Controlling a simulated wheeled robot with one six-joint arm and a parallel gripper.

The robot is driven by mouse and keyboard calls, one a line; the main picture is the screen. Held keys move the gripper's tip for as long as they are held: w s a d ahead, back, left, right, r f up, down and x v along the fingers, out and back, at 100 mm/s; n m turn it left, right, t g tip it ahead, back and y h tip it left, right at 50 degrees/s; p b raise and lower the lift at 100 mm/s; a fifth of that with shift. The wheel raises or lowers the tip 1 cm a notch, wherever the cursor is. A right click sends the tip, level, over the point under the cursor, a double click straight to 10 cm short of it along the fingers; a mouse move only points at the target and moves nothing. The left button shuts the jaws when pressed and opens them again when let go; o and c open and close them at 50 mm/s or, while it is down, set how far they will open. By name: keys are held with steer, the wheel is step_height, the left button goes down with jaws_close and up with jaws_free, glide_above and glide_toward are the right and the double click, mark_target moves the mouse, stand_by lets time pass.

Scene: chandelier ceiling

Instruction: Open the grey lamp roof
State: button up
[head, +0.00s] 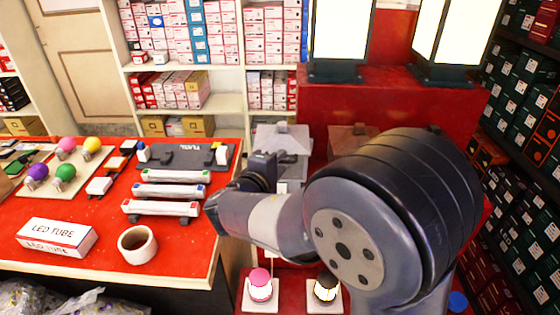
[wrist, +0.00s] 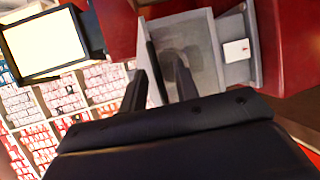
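The grey lamp roof (head: 293,142) is a light grey sloped piece with a small knob on top, in front of the red stand near the middle of the head view. My gripper (head: 262,160) is at its left side, and my wrist partly hides the lamp below. In the wrist view a grey, box-like part of the lamp (wrist: 204,48) lies just beyond my fingers. The two dark fingers (wrist: 162,85) are apart, with a dark thin edge between them. I cannot tell whether they touch the roof. A white square (wrist: 236,50) is on the lamp's grey side part.
A brown lamp roof (head: 350,140) is right of the grey one, close to my arm. Two lit lanterns (head: 341,35) stand on the red stand (head: 400,95). The red table (head: 95,205) at left holds bulbs, tubes, a tape roll (head: 138,245) and a box.

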steer(key=shift+w+d+f, duration=0.1)
steer(key=shift+w+d, duration=0.15)
steer(key=shift+w, duration=0.45)
steer(key=shift+s, duration=0.1)
steer(key=c, duration=0.6)
jaws_close()
steer(key=shift+f, duration=0.15)
